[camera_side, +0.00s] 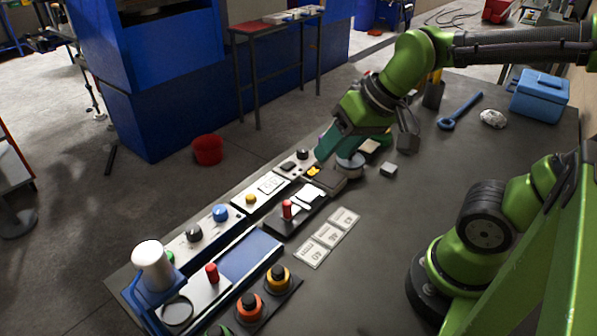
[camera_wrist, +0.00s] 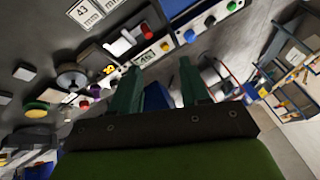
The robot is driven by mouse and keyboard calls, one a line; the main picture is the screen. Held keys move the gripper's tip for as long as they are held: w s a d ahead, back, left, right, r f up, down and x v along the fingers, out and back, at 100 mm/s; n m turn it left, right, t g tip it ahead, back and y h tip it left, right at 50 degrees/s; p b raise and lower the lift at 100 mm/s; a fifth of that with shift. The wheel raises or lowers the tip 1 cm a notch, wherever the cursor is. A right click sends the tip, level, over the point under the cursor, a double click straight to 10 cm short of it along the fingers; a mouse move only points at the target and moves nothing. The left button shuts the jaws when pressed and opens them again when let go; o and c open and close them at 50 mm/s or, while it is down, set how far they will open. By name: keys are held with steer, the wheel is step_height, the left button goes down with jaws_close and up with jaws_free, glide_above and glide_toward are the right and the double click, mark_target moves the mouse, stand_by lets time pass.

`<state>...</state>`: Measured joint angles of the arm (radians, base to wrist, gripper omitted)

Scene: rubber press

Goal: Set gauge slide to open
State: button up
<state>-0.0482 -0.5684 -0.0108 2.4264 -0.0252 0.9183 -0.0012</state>
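My gripper (camera_side: 325,150) has green fingers and hangs over the far end of the panel row in the side view. In the wrist view its two fingers (camera_wrist: 160,66) stand apart with nothing seen held between them. A dark slide unit (camera_side: 284,228) with a white plate and an upright red knob (camera_side: 287,209) sits nearer the camera than my gripper; I cannot tell for sure that it is the gauge slide. The wrist view shows this red knob (camera_wrist: 146,31) and white plate (camera_wrist: 121,46) beyond the fingertips. My gripper is apart from the knob.
A second red knob (camera_side: 211,273) stands on a pale plate beside a white cylinder (camera_side: 152,266). A panel with a display (camera_side: 271,184) and a blue button (camera_side: 220,213) runs along the table's left edge. Label cards (camera_side: 327,236) lie flat.

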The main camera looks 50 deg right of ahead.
mark_target(287, 202)
steer(key=shift+w+f+n+g+h, duration=0.85)
steer(key=shift+w+f+g, duration=1.65)
steer(key=shift+w, duration=3.2)
steer(key=shift+g, duration=0.3)
steer(key=f, duration=1.5)
steer(key=shift+a+f, duration=0.2)
steer(key=shift+a, duration=0.1)
jaws_close()
